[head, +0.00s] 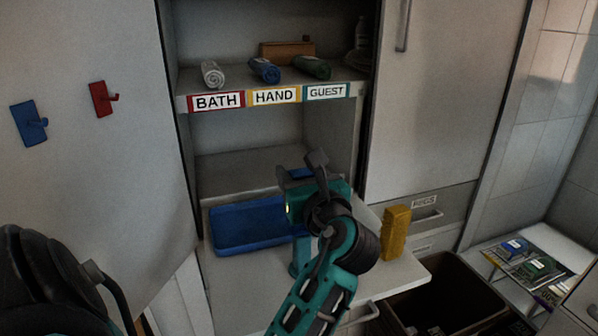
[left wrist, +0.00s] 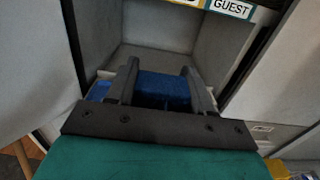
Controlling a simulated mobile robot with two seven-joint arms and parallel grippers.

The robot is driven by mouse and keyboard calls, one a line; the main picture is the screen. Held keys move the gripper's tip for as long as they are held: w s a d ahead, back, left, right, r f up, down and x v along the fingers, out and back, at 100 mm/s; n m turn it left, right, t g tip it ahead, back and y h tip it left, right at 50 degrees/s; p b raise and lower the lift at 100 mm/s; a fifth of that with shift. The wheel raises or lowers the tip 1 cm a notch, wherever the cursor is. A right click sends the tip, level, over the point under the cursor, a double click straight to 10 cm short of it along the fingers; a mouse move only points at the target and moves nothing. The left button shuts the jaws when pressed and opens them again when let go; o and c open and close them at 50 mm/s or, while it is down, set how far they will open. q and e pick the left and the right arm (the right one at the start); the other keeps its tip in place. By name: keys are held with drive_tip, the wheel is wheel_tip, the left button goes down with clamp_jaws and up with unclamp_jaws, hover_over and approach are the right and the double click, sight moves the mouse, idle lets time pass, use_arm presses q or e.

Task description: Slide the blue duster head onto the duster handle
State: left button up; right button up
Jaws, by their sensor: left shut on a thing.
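My left gripper (head: 301,170) is in front of the cabinet's open lower bay, above the counter. In the left wrist view its two dark fingers (left wrist: 160,82) are shut on a blue textured block, which looks like the blue duster head (left wrist: 163,90). In the head view only a bit of blue shows behind the fingers. I cannot make out the duster handle for certain; my arm hides part of the counter. My right gripper is not in view.
A blue tray (head: 225,243) lies on the counter, partly behind my arm. A yellow block (head: 396,232) stands upright to its right. Rolled towels (head: 264,69) lie on the labelled shelf (head: 222,101) above. An open dark bin (head: 450,283) is below right. Cabinet doors flank the bay.

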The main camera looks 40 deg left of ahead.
use_arm(q)
drive_tip(key=shift+f, duration=0.25)
drive_tip(key=o, duration=1.1)
